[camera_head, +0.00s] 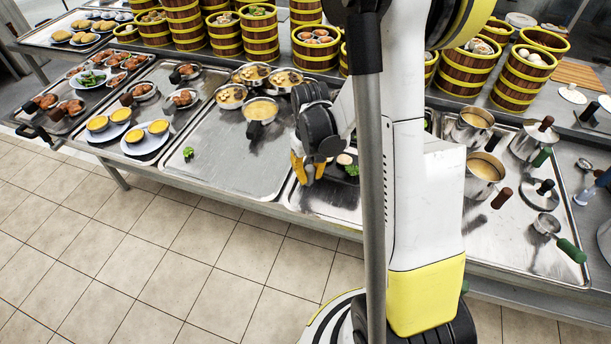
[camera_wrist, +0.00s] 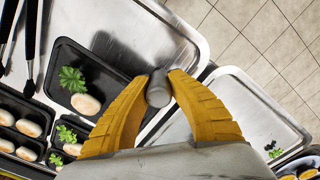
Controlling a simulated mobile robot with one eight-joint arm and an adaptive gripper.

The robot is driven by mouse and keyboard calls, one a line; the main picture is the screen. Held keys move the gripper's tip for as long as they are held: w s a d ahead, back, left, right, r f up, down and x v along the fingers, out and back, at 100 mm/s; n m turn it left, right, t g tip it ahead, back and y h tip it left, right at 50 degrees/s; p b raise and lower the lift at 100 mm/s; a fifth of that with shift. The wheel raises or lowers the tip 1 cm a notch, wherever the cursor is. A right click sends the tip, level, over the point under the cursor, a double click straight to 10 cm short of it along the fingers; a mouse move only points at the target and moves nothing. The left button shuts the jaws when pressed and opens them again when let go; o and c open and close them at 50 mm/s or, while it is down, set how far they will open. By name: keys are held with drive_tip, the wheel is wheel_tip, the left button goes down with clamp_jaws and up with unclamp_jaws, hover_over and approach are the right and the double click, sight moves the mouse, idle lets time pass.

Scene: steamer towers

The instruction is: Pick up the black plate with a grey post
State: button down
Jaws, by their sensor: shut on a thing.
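My gripper (camera_wrist: 158,88) has two yellow fingers closed on a short grey post (camera_wrist: 158,95) in the wrist view. Just left of the fingers is a black plate (camera_wrist: 88,56) carrying a green herb sprig and a pale round bun. The left finger covers part of this plate, and I cannot see where the post joins it. Whether the plate is clear of the tray is not clear. In the head view my gripper (camera_head: 305,168) is low over the metal tray near the counter's front edge, and the plate is mostly hidden there.
More black plates with buns and herbs (camera_wrist: 28,127) lie close by at lower left in the wrist view, beside dark-handled utensils (camera_wrist: 30,45). A mostly bare tray (camera_head: 240,165) lies left of my gripper. Pots (camera_head: 485,170) stand right, steamer towers (camera_head: 262,35) behind.

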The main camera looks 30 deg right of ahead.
drive_tip(key=s+d+r+p, duration=0.3)
drive_tip(key=s+d+r, duration=0.2)
drive_tip(key=s, duration=0.3)
drive_tip(key=shift+s+d+r, duration=0.4)
drive_tip(key=shift+r, duration=0.25)
idle(0.6)
